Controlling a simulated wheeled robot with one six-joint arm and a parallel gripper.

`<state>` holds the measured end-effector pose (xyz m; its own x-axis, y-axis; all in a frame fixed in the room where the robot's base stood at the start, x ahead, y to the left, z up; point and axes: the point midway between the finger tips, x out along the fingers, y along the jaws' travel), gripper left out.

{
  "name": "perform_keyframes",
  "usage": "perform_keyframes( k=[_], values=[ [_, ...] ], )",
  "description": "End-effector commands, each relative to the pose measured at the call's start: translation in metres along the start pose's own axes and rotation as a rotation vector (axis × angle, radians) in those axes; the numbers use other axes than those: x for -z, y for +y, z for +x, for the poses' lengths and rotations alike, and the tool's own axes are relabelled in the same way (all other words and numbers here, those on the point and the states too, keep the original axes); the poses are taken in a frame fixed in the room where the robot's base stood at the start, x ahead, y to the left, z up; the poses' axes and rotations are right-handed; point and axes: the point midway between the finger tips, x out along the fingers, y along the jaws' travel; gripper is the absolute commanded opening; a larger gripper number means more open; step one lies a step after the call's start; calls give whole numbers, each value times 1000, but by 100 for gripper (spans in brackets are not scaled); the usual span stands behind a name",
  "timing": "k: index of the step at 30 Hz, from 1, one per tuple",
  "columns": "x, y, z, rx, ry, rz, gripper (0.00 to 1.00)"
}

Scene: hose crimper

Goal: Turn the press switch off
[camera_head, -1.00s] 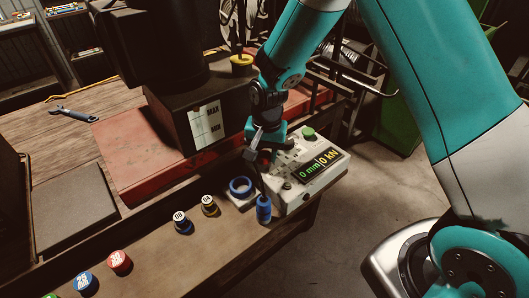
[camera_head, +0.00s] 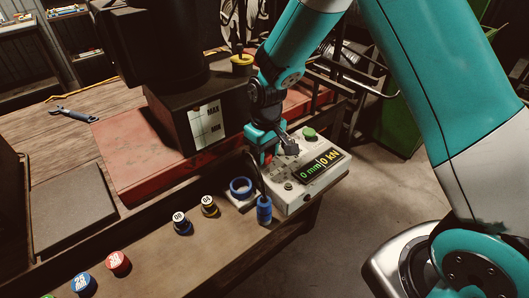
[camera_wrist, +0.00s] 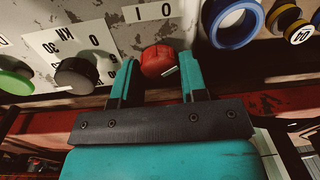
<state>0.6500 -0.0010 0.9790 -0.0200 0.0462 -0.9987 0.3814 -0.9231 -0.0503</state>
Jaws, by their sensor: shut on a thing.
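The press switch is a red knob (camera_wrist: 158,60) on the white control box (camera_head: 318,191), beside a label with I and O in the wrist view. A pale mark on the knob points to the lower right there. My gripper (camera_wrist: 160,74) has one teal finger on each side of the knob and is shut on it. In the head view, my gripper (camera_head: 266,155) is at the left part of the control box, and only a bit of red shows by its fingers.
The box carries a green button (camera_head: 309,134), a dark knob (camera_wrist: 76,76) and a display (camera_head: 322,166) reading 0 mm and 0 kN. A blue ring (camera_head: 240,187) and a blue cylinder (camera_head: 264,211) are close to the box. Several capped dies stand along the bench.

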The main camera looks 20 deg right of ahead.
Motion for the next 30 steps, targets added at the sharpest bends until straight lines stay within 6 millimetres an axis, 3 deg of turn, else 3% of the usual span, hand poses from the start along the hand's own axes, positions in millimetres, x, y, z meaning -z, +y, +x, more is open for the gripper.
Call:
perform_keyframes(
  k=[13, 30],
  values=[
    [1, -1, -1, 0, -7, -224, 16],
    [1, -1, -1, 0, -9, -256, 16]
  ],
)
